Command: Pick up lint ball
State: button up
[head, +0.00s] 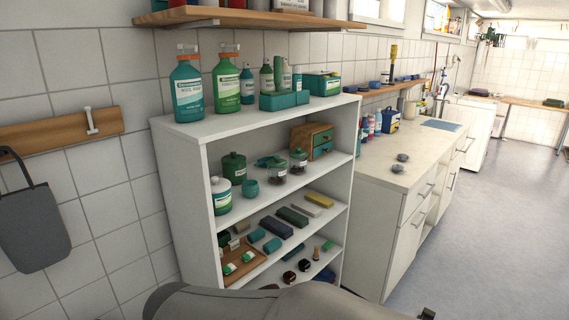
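Two small grey rounded lumps lie on the pale countertop (375,166) right of the shelf unit. The nearer grey lump (397,168) and the farther grey lump (403,157) lie close together but apart. Either may be the lint ball; they are too small to tell. My grey arm crosses the bottom edge of the head view, in front of the shelf's foot. The fingers of my gripper do not show. A small dark piece shows at the bottom edge right of the arm, and I cannot tell what it belongs to.
A white shelf unit (186,166) holds bottles, jars, brushes and blocks. Bottles and a blue box (391,122) stand at the counter's back, by the wall. A wooden wall shelf (240,18) juts out above. The grey floor (490,235) to the right is clear.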

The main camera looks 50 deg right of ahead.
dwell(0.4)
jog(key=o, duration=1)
